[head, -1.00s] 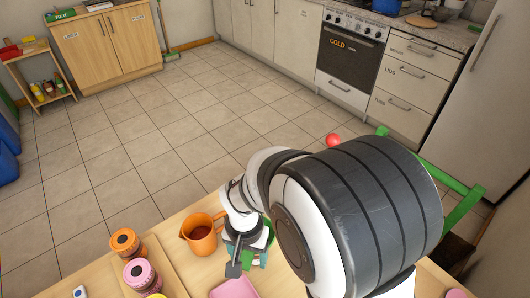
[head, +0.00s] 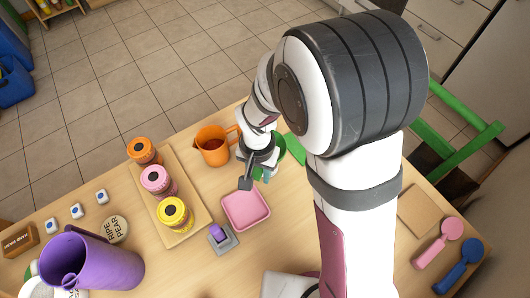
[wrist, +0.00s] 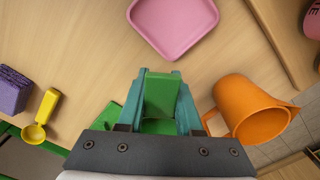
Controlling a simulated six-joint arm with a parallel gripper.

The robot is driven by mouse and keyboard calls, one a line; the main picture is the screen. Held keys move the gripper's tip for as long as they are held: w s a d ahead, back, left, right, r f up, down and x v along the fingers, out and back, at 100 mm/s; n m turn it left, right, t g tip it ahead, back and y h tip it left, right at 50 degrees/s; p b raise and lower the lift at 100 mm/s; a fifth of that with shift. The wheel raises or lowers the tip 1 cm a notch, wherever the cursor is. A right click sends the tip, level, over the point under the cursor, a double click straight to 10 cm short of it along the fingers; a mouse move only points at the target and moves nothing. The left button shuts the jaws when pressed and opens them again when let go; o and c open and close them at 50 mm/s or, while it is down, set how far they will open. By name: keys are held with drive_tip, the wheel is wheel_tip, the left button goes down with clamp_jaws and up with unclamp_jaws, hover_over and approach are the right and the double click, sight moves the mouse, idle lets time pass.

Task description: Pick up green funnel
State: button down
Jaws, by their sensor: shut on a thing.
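The green funnel (wrist: 159,95) shows in the wrist view between the two teal fingers of my gripper (wrist: 160,88), which is shut on it. Its visible part is a flat-faced green piece, with more green lower down between the fingers. The rest is hidden by the gripper body. In the head view my gripper (head: 260,172) is low over the table, right of the orange jug and behind the pink tray. Green shows beside the wrist (head: 279,146), mostly hidden by my arm. I cannot tell whether the funnel touches the table.
The orange jug (head: 213,146) stands close left of my gripper. The pink tray (head: 246,208) lies in front of it. A wooden tray (head: 186,226) holds three jars. A purple pitcher (head: 105,262) stands front left. In the wrist view, a yellow scoop (wrist: 43,113) lies left.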

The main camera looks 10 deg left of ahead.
wheel_tip(320, 180, up, 4)
drive_tip(key=shift+r, duration=0.1)
drive_tip(key=d+r, duration=0.6)
drive_tip(key=d, duration=0.5)
drive_tip(key=w+d+r+n, duration=0.1)
drive_tip(key=w+d+r, duration=0.2)
drive_tip(key=r, duration=0.3)
drive_tip(key=w+d+r, duration=0.3)
drive_tip(key=w+r, duration=0.1)
drive_tip(key=r, duration=0.2)
drive_tip(key=shift+w+d+r+n, duration=0.15)
drive_tip(key=shift+w+r+n, duration=0.05)
drive_tip(key=shift+r+n, duration=0.2)
